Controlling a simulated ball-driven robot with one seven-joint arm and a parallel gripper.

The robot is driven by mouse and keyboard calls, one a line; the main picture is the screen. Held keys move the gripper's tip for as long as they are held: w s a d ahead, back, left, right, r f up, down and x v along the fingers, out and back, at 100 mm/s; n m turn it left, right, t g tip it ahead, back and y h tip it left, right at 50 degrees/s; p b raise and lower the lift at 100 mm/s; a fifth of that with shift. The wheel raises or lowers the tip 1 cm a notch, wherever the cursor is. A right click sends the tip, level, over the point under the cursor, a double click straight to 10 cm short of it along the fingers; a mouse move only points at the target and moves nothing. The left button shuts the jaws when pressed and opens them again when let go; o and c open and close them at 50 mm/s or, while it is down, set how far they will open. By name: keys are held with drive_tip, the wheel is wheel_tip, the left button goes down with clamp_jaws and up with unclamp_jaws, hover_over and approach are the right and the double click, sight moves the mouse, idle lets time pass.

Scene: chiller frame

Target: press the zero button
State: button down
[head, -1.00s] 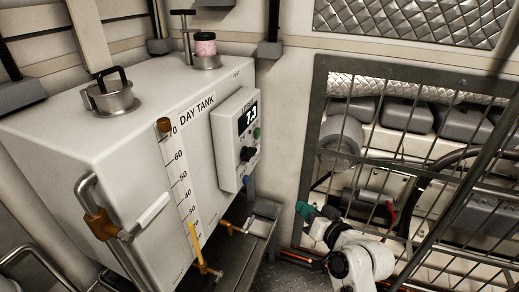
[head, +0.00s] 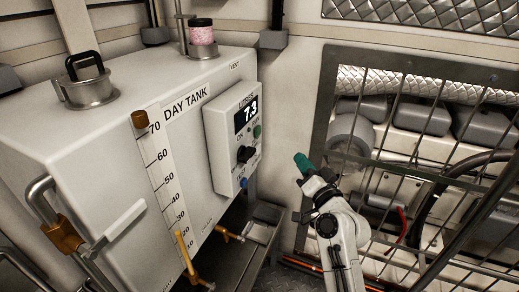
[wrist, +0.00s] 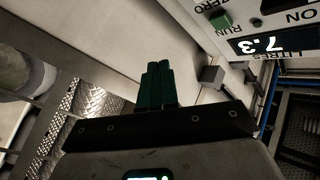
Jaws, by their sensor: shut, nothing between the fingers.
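The white control panel (head: 222,150) on the day tank's side has a display reading 7.3, a green button (head: 257,131), a black knob (head: 244,154) and a blue button (head: 243,183). In the wrist view the panel is upside down: the green button (wrist: 222,22) is beside the word RUN, and ZERO is at the top edge. The button belonging to ZERO is not clearly visible there. My gripper (head: 302,162), with teal fingers, is shut and empty, right of the panel and apart from it. Its fingers (wrist: 157,85) also show in the wrist view.
The white day tank (head: 100,140) fills the left, with a level scale and yellow valves (head: 187,255) low in front. A metal cage (head: 425,160) with pipes and machinery stands to the right, behind my arm. Open space lies between gripper and panel.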

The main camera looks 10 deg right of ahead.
drive_tip(key=w+a+p, duration=0.1)
drive_tip(key=w+a, duration=0.4)
drive_tip(key=a, duration=0.2)
idle(2.2)
drive_tip(key=shift+w+a, duration=0.2)
drive_tip(key=shift+a, duration=0.15)
drive_tip(key=shift+w+a, duration=0.25)
drive_tip(key=shift+a, duration=0.1)
idle(1.0)
drive_tip(key=shift+d, duration=0.1)
drive_tip(key=shift+s+d, duration=0.5)
drive_tip(key=shift+d, duration=0.1)
drive_tip(key=s+d, duration=0.1)
drive_tip(key=d, duration=0.1)
drive_tip(key=s+d, duration=0.2)
drive_tip(key=shift+b, duration=0.3)
